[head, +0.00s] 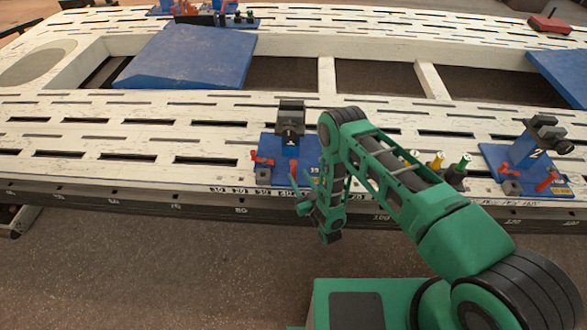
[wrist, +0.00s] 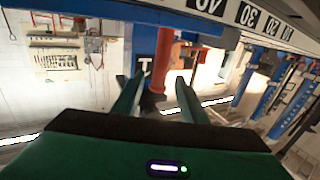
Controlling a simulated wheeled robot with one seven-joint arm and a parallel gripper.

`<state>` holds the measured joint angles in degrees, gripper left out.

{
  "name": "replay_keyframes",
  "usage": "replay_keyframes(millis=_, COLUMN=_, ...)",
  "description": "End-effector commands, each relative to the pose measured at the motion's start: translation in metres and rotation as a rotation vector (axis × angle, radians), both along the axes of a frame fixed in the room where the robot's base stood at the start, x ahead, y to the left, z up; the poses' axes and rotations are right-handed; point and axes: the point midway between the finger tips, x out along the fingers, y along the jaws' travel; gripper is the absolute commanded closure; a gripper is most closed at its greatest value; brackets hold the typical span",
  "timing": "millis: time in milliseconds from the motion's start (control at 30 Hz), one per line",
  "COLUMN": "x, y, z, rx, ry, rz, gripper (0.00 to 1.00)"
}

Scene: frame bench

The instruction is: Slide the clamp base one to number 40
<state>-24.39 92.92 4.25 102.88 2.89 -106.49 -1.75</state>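A blue clamp base (head: 283,146) with a dark clamp head sits near the bench's front edge, left of my gripper. In the wrist view, a blue part (wrist: 145,45) with a white mark that looks like a 1 shows ahead, beside a red handle (wrist: 164,50). My gripper (head: 318,200) is at the bench's front edge, beside the right side of that base. In the wrist view my gripper (wrist: 154,88) has its two fingers apart, with the red handle in line between them. I cannot tell whether they touch it. The number 40 plate (wrist: 209,5) is above right.
A second blue clamp base (head: 520,157), marked 2, stands at the right. A yellow-topped post (head: 436,161) and a green-topped post (head: 461,165) stand between the bases, behind my arm. The white slotted bench (head: 110,135) has numbers along its front edge. Blue ramps lie farther back.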

Motion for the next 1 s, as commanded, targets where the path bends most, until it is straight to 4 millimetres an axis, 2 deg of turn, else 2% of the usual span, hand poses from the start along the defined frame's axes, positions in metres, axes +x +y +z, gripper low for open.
replay_keyframes(millis=100, x=0.020, y=0.009, z=0.001, rx=0.001, ry=-0.003, rz=0.000, gripper=0.61)
replay_keyframes(millis=300, x=0.044, y=0.020, z=0.000, rx=0.000, ry=-0.001, rz=0.000, gripper=0.61)
replay_keyframes(millis=500, x=0.054, y=0.025, z=0.000, rx=0.000, ry=0.001, rz=0.000, gripper=0.61)
replay_keyframes(millis=767, x=0.055, y=0.025, z=0.000, rx=0.000, ry=0.001, rz=0.000, gripper=0.61)
replay_keyframes(millis=933, x=0.054, y=0.025, z=0.000, rx=0.000, ry=0.001, rz=0.000, gripper=0.99)
replay_keyframes(millis=1000, x=0.054, y=0.025, z=0.000, rx=0.000, ry=0.001, rz=0.000, gripper=1.00)
